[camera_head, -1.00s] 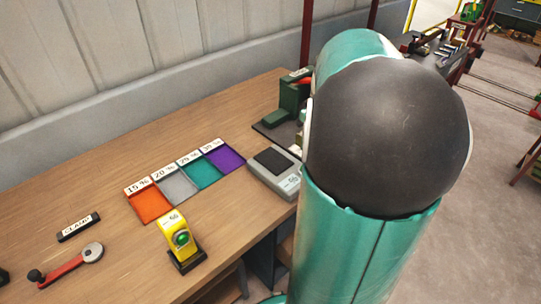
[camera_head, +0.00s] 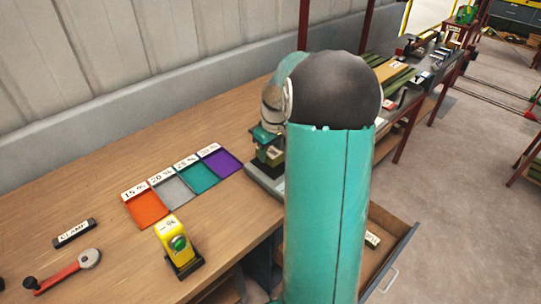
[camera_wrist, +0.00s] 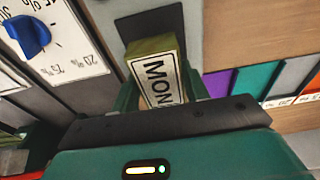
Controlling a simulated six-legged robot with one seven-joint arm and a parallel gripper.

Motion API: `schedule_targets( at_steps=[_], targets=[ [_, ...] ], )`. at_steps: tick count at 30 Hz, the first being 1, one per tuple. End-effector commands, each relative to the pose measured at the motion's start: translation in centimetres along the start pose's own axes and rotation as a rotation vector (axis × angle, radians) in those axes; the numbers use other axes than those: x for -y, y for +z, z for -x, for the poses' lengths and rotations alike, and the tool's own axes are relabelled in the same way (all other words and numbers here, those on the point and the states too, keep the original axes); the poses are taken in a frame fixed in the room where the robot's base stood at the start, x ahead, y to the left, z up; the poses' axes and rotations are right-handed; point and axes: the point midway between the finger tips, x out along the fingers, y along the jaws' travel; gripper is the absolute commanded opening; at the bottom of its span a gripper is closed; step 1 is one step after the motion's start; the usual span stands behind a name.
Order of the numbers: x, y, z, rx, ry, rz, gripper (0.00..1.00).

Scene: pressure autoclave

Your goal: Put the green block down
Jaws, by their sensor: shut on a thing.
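My gripper (camera_wrist: 160,100) is shut on a green block (camera_wrist: 150,47) with a white label reading "MON", partly cut off, in the wrist view. In the head view my gripper (camera_head: 268,150) is in front of or over the grey device at the bench's right side, and the block (camera_head: 276,154) shows small at its tips. I cannot tell whether the block touches anything beneath it. My arm hides part of the bench there.
Orange (camera_head: 147,209), grey (camera_head: 175,190), teal (camera_head: 200,177) and purple (camera_head: 220,161) trays lie on the bench left of my gripper. An open drawer (camera_head: 397,262) juts out below right.

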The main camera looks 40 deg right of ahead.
Motion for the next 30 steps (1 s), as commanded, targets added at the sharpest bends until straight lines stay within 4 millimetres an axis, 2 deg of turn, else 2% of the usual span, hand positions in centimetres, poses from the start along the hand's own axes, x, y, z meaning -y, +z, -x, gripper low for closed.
schedule_targets(
  at_steps=[1, 4, 14, 15, 18, 26, 30],
  targets=[
    [0.0, 0.3, -0.9, 0.004, -0.003, -0.002, 0.21],
    [-0.1, 0.4, -1.9, 0.002, -0.001, -0.001, 0.21],
    [-0.1, 0.4, -2.2, 0.001, 0.0, -0.001, 0.21],
    [-0.1, 0.4, -2.2, 0.001, 0.0, -0.001, 0.47],
    [-0.1, 0.4, -2.2, 0.001, 0.0, -0.001, 0.67],
    [-0.1, 0.4, -2.2, 0.001, 0.0, -0.002, 0.67],
    [-0.1, 0.4, -1.5, 0.0, 0.002, -0.002, 0.67]
  ],
)
